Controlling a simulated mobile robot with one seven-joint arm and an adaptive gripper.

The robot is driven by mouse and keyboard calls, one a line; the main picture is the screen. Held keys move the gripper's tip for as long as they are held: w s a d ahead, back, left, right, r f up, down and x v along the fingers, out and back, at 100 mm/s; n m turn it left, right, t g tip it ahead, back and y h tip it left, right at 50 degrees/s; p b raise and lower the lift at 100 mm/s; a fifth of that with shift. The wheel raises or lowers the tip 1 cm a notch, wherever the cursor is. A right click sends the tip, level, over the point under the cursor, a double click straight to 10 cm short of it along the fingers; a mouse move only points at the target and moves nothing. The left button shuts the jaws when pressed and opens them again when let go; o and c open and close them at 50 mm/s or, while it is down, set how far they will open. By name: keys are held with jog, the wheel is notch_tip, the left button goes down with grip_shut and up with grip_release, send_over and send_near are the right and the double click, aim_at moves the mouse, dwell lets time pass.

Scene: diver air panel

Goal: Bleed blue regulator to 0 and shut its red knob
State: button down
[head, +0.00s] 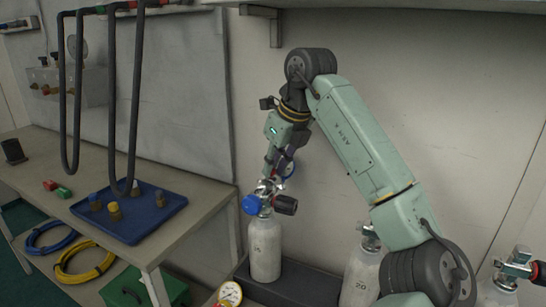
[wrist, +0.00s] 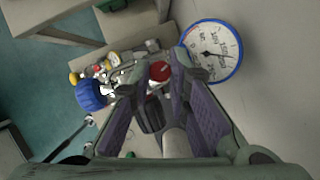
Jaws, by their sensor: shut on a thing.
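The blue regulator sits on top of a pale cylinder (head: 265,250) in the head view. Its blue knob (head: 252,205) faces left and also shows in the wrist view (wrist: 90,95). Its blue-rimmed gauge (wrist: 213,50) faces the wrist camera; the needle points left, but I cannot read it surely. A black knob (head: 286,205) sticks out to the right of the valve. My gripper (head: 272,178) reaches down onto the regulator from above. In the wrist view its purple-padded fingers are closed around the red knob (wrist: 160,70).
More cylinders stand to the right, one marked 20 (head: 360,280). A yellow-rimmed gauge (head: 229,294) is at the bottom. A bench on the left holds a blue tray (head: 150,226) with several fittings. Black hoses (head: 112,100) hang above it.

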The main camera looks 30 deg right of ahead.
jog(key=n+p, duration=0.1)
jog(key=n, duration=0.1)
jog(key=n+y+p, duration=0.1)
jog(key=n+p, duration=0.1)
jog(key=shift+w+d+r+g+y, duration=0.1)
jog(key=shift+d+r+g+y, duration=0.1)
jog(key=shift+g+y, duration=0.1)
jog(key=shift+f+n+g+y+p, duration=0.15)
jog(key=shift+n+g+y+p, duration=0.3)
jog(key=shift+n+p, duration=1)
jog(key=shift+n, duration=0.25)
jog(key=c, duration=1.5)
grip_release()
jog(key=shift+f, duration=0.1)
